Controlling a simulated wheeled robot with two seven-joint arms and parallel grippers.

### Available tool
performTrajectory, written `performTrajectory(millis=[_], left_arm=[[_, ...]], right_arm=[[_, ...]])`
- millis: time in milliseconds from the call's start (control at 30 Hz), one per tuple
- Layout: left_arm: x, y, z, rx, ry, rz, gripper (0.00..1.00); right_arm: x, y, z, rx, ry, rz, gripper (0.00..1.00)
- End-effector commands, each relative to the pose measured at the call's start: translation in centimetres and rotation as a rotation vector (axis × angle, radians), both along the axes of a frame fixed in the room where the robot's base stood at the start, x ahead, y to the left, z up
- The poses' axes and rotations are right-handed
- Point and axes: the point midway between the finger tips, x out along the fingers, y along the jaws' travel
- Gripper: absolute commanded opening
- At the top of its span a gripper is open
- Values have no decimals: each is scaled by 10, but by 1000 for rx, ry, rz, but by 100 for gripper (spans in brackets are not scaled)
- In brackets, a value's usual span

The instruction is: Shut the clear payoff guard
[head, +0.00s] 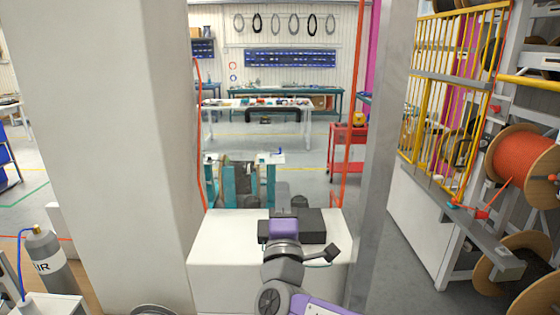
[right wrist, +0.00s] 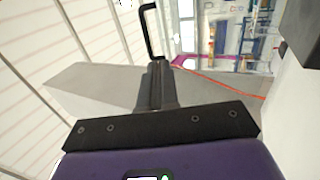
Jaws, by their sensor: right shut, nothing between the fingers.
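The clear payoff guard (head: 343,170) shows mainly as thin orange-red edges standing left and right of the middle in the head view; the pane between them is see-through. A black bracket-shaped handle (head: 272,117) appears on it, and the handle (right wrist: 148,32) also shows in the right wrist view, just beyond the fingertips. My right gripper (head: 283,190) is shut and empty, pointing away from me, below the handle in the head view. Its closed fingers also show in the right wrist view (right wrist: 157,70). I cannot tell whether they touch the guard. My left gripper is not in view.
A thick pale column (head: 115,150) fills the left and a grey post (head: 382,150) stands right of my arm. A white cabinet (head: 220,260) lies under my gripper. Cable reels (head: 520,165) and a yellow fence (head: 440,110) are at right. A gas bottle (head: 45,260) stands lower left.

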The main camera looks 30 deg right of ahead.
Motion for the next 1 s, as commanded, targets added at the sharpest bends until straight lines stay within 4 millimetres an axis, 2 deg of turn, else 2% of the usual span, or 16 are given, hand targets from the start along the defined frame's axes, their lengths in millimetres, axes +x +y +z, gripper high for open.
performTrajectory(millis=[200, 400, 600, 1000], left_arm=[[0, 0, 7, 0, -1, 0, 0], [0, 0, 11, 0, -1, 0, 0], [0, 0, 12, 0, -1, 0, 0], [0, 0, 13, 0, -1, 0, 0]], right_arm=[[37, -24, 20, 3, 1, -2, 0], [59, -37, 32, 3, 1, 0, 0], [67, -42, 37, 1, 0, 0, 0], [67, -42, 37, 3, 3, 0, 0]])
